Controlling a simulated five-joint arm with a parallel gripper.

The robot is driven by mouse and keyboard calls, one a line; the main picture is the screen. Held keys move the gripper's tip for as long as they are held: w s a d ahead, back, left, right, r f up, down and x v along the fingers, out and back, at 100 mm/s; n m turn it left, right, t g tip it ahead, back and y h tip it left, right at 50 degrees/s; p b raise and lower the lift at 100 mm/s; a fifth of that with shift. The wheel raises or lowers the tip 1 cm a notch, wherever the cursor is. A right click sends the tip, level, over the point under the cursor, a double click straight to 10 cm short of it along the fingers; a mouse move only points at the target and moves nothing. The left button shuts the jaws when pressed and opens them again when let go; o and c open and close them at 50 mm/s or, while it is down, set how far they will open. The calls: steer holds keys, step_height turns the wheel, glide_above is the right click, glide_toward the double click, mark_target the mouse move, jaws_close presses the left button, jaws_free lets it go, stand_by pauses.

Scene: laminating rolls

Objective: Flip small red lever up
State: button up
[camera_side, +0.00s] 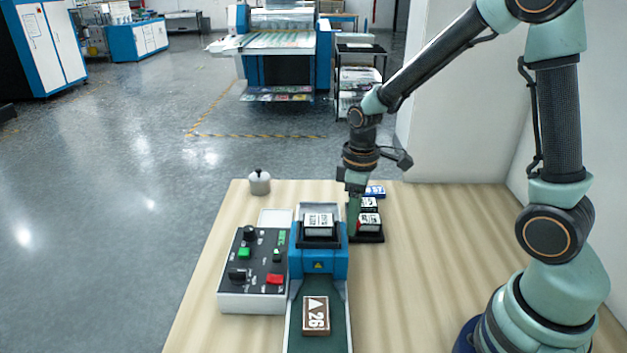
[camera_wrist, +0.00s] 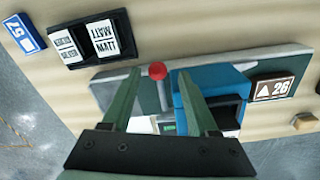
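A small red ball knob on a thin pale stem, the red lever (camera_wrist: 157,70), shows in the wrist view beside the blue laminating machine (camera_wrist: 222,80). My gripper (camera_wrist: 159,76) is open, with one green finger on each side of the knob in that view. I cannot tell whether either finger touches it. In the side view my gripper (camera_side: 353,212) points down just right of the blue machine (camera_side: 318,264), and a speck of red shows by the fingers. The lever is mostly hidden there.
A control box (camera_side: 252,305) with black knobs, a green button and a red switch (camera_side: 275,279) stands left of the machine. A black tray (camera_side: 372,238) with labelled rolls lies close to my gripper. A brown block marked 26 (camera_side: 316,316) lies on the belt. The right tabletop is clear.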

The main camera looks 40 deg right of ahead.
step_height(320, 180, up, 12)
steer(key=shift+s, duration=0.15)
stand_by(0.6)
steer(key=s+a+r+m+t, duration=0.3)
steer(key=s+r+m+t, duration=0.15)
steer(key=s+m, duration=0.2)
steer(key=w+d+f+n+g, duration=0.45)
steer(key=w+f+n, duration=0.2)
steer(key=n, duration=0.65)
steer(key=shift+g, duration=0.4)
steer(key=f, duration=0.7)
steer(key=a+f, duration=0.1)
steer(key=f, duration=0.3)
steer(key=shift+w, duration=0.15)
